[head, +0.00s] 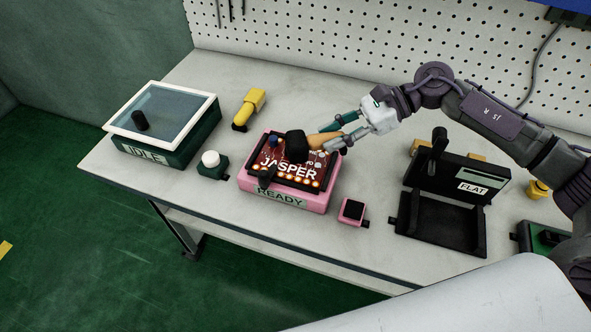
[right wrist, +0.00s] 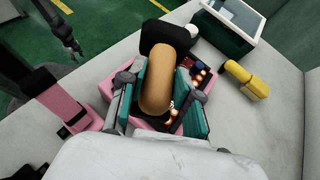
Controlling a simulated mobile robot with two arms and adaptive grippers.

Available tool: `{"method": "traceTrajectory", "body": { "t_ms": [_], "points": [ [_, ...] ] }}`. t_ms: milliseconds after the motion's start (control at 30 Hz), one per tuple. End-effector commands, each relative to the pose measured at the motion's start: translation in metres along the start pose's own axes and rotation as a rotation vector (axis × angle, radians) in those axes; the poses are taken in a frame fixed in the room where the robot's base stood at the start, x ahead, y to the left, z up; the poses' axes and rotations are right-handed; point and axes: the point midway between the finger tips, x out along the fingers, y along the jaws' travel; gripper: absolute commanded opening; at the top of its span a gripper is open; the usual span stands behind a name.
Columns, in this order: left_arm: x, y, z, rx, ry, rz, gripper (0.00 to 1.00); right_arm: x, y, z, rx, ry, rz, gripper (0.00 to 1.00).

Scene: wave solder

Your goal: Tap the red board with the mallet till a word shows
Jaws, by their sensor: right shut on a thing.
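The red board (head: 283,172) lies in a pink fixture (head: 243,182) whose front label reads READY. The white word JASPER shows across the board. My right gripper (head: 330,136) is shut on the mallet's tan handle (right wrist: 157,82). The mallet's black head (head: 297,146) is over the board's back part and hides some of it; I cannot tell whether it touches. In the right wrist view the head (right wrist: 168,32) lies beyond the handle, and the board (right wrist: 200,82) shows partly between and beside the fingers. My left gripper is not in view in the head view.
A green box (head: 165,150) with a glass lid, labelled IDLE, stands left. A white-knobbed button (head: 211,160), a yellow tool (head: 250,105) and a small pink box (head: 352,211) surround the fixture. A black open fixture labelled FLAT (head: 440,222) stands right. A pegboard rises behind.

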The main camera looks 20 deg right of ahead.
Motion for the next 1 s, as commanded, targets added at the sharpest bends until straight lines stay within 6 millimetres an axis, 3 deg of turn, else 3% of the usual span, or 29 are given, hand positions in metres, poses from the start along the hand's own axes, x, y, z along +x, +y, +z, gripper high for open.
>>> {"method": "traceTrajectory", "body": {
  "t_ms": [67, 267, 300, 467, 800, 1000],
  "points": [
    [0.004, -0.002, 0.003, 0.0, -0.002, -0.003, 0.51, 0.002, 0.0, -0.003, 0.0, -0.001, 0.0, 0.0],
    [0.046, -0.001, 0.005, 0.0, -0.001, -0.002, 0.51, 0.022, 0.0, -0.04, 0.0, 0.0, 0.0, 0.0],
    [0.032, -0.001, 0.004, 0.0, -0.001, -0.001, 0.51, 0.015, 0.0, -0.027, -0.002, -0.001, -0.002, 0.0],
    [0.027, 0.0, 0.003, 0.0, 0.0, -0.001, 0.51, 0.011, 0.0, -0.02, -0.001, 0.001, -0.001, 0.0],
    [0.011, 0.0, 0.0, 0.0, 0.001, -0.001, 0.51, -0.013, -0.001, 0.023, -0.002, 0.0, -0.002, 0.0],
    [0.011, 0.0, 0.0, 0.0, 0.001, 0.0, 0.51, -0.014, 0.0, 0.026, 0.0, 0.0, -0.001, 0.0]
  ]
}}
